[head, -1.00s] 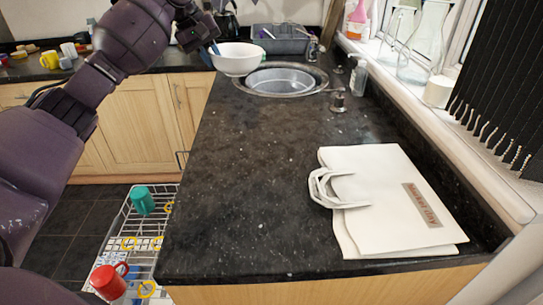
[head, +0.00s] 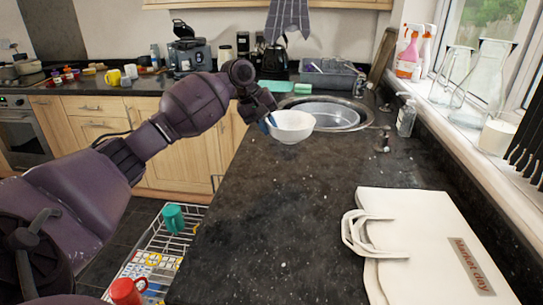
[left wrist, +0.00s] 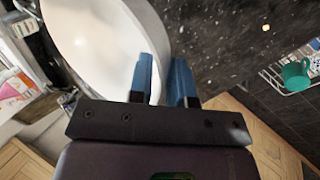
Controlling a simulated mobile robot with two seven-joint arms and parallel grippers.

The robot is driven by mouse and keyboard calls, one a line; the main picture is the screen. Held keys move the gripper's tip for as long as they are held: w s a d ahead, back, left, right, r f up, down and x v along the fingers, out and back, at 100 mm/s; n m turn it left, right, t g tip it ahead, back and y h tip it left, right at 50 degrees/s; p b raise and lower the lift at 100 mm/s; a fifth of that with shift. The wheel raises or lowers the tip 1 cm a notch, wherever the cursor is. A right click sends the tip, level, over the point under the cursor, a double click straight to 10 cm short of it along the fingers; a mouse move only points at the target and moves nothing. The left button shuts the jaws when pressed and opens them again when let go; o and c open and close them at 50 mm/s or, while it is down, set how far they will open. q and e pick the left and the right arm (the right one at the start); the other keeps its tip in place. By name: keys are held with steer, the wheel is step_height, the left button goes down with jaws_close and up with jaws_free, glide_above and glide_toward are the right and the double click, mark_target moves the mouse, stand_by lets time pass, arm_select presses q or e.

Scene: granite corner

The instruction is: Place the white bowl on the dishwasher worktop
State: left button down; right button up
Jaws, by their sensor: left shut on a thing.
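The white bowl (head: 291,127) is upright at the left edge of the black speckled worktop (head: 290,200), in front of the sink. My left gripper (head: 268,121) is shut on the bowl's left rim. In the left wrist view the bowl (left wrist: 95,40) fills the upper left, with its wall at the blue fingers (left wrist: 164,80). I cannot tell whether the bowl touches the worktop or hangs just above it. An open dishwasher rack (head: 165,250) shows below the worktop's left edge. My right gripper is not in view.
A cream "Market day" bag (head: 420,240) lies on the worktop's right front. The round sink (head: 325,115) is behind the bowl, with a soap bottle (head: 406,118) to its right. A teal mug (head: 174,218) and a red mug (head: 127,291) are in the rack. The worktop's middle is clear.

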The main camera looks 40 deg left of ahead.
arm_select(q)
step_height(320, 180, down, 3)
steer(key=shift+r, duration=0.2)
step_height(320, 180, down, 5)
steer(key=shift+f+b, duration=0.2)
steer(key=shift+b, duration=0.6)
steer(key=shift+f, duration=0.3)
steer(key=shift+r, duration=0.1)
steer(key=c, duration=1.5)
jaws_free()
steer(key=o, duration=0.4)
